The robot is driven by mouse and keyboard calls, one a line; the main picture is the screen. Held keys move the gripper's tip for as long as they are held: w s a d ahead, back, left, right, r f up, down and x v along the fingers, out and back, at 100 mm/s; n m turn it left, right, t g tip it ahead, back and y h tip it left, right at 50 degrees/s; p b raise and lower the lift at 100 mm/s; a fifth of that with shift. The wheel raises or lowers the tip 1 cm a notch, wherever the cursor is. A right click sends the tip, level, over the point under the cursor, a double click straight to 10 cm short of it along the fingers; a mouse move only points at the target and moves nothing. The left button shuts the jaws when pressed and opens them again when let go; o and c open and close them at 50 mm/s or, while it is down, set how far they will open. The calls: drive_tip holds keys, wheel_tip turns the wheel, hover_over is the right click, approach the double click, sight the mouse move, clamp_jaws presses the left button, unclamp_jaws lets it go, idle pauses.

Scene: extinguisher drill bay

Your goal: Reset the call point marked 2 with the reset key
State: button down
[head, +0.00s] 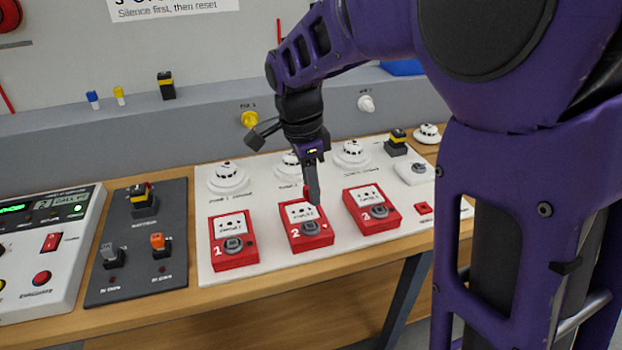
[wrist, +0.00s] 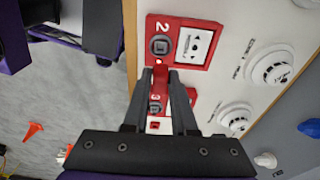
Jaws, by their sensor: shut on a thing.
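The call point marked 2 (head: 297,241) is a red box with a white label and a dark round button. It is the middle one of three on a white board. In the wrist view it (wrist: 207,57) lies just past my fingertips. My gripper (head: 314,198) points down over its right side, and shows in the wrist view (wrist: 166,78). It is shut on a small red piece, apparently the reset key (wrist: 160,74). The key's tip is close to a small pale spot at the box's edge; I cannot tell whether they touch. The fingers hide most of the key.
Call points 1 (head: 234,262) and 3 (head: 361,222) stand on either side. White detectors (head: 229,178) line the board behind. A dark switch panel (head: 120,267) and a white alarm panel (head: 55,270) are at left. The bench's front edge (head: 250,285) is clear.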

drive_tip(key=shift+a+f, duration=0.15)
drive_tip(key=shift+a, duration=0.05)
drive_tip(key=b, duration=0.4)
hover_over(313, 230)
drive_tip(key=w, duration=0.1)
drive_tip(key=shift+a+f, duration=0.15)
drive_tip(key=shift+f, duration=1.15)
drive_tip(key=shift+a+f, duration=0.15)
drive_tip(key=shift+f, duration=1.15)
drive_tip(key=shift+f+b, duration=0.5)
drive_tip(key=shift+f, duration=0.25)
drive_tip(key=shift+m, duration=1.2)
